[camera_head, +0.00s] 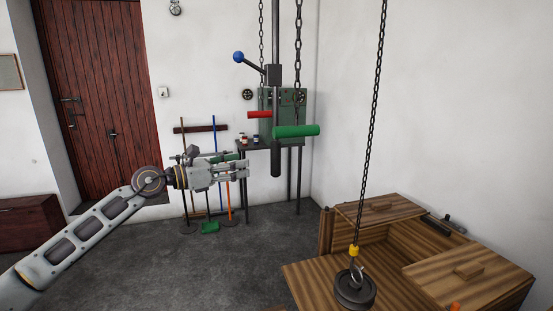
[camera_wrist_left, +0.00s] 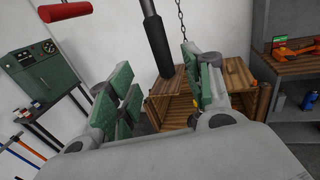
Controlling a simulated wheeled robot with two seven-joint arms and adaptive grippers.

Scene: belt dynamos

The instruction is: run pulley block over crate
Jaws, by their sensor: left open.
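The dark round pulley block (camera_head: 355,289) hangs on a chain (camera_head: 372,110) with a yellow fitting and hook, in the lower right of the head view. In that view it overlaps the near left part of the wooden crate (camera_head: 470,285); its height above it is hard to tell. The crate also shows in the left wrist view (camera_wrist_left: 235,78), with the chain above it. My left gripper (camera_head: 246,169) is open and empty, well left of the block and near the hanging control bar (camera_head: 276,160). My right gripper is not in view.
The control bar carries a green handle (camera_head: 296,131), a red handle (camera_head: 259,114) and a lever with a blue knob (camera_head: 238,57). A green machine (camera_wrist_left: 35,72) stands on a dark table behind. Brooms lean at the wall. The grey floor is clear left of the crate.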

